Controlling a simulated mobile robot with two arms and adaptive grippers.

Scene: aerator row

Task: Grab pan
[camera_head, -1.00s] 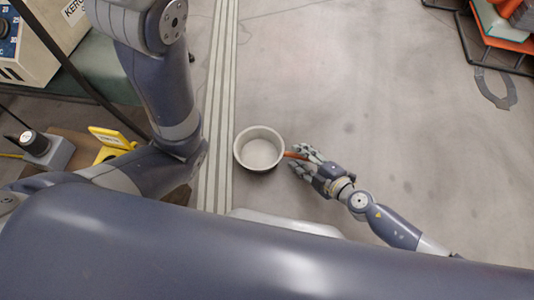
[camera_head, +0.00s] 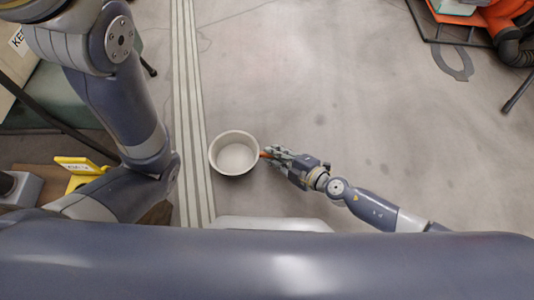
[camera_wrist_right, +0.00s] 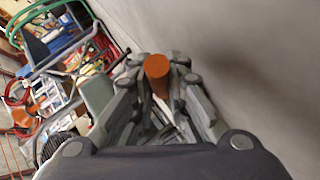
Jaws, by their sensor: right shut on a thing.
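The pan (camera_head: 234,153) is a round, light grey vessel with an open top and an orange handle on its right side. My right gripper (camera_head: 275,155) is at the handle and shut on it, to the right of the pan. In the right wrist view the end of the orange handle (camera_wrist_right: 157,68) shows between the fingers; the pan's body is hidden there. My left arm shows at the left of the head view, but its gripper is out of the picture.
A yellow object (camera_head: 80,167) is at the left. An orange machine with a black hose (camera_head: 510,45) and dark frame stands at the upper right. Pale stripes (camera_head: 190,120) run along the floor left of the pan. The floor right of the pan is mostly clear.

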